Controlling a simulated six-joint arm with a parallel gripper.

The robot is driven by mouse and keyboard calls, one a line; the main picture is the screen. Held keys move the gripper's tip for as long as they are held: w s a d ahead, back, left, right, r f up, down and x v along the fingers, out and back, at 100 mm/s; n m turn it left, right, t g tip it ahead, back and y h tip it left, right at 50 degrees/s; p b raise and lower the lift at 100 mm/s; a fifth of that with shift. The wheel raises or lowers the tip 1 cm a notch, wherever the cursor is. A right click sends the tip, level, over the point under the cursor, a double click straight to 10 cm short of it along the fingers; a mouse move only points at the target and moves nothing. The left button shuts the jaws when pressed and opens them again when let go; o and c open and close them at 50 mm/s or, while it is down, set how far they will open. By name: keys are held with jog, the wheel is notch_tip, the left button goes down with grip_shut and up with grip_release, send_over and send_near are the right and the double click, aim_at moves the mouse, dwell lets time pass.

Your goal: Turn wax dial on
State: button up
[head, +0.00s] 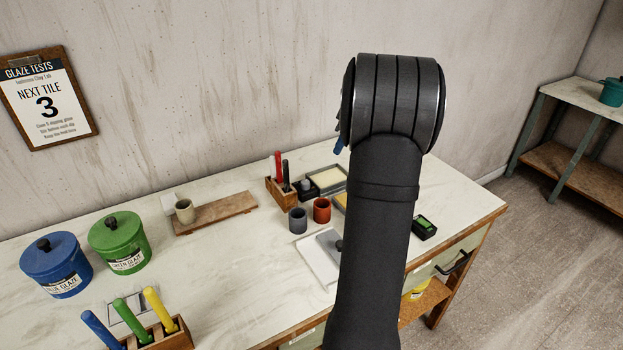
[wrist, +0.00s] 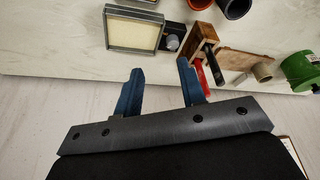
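A small black box with a grey round knob, which looks like the wax dial, sits against the wax tray; the dial (wrist: 172,43) shows in the wrist view and the dial (head: 306,186) also in the head view. The grey-framed tray of pale wax (wrist: 131,27) is left of it in the wrist view, and the wax tray (head: 327,179) is at the back of the table in the head view. My gripper (wrist: 160,65) is open and empty, its blue fingers apart and pointing toward the dial. In the head view my arm hides most of it. The dial's marking is too small to read.
A wooden holder (wrist: 203,42) with red and black tools stands right beside the dial. Grey (head: 298,220) and red (head: 321,210) cups stand in front. A black device with a green screen (head: 424,227) is at the right. A wooden board (head: 215,212) lies left.

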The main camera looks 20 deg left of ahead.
jog(key=a+n, duration=0.2)
jog(key=a, duration=0.2)
send_near(306, 182)
jog(key=shift+g+y, duration=0.3)
jog(key=x, duration=0.8)
jog(key=shift+w+f, duration=0.25)
jog(key=shift+f, duration=0.15)
jog(key=c, duration=0.7)
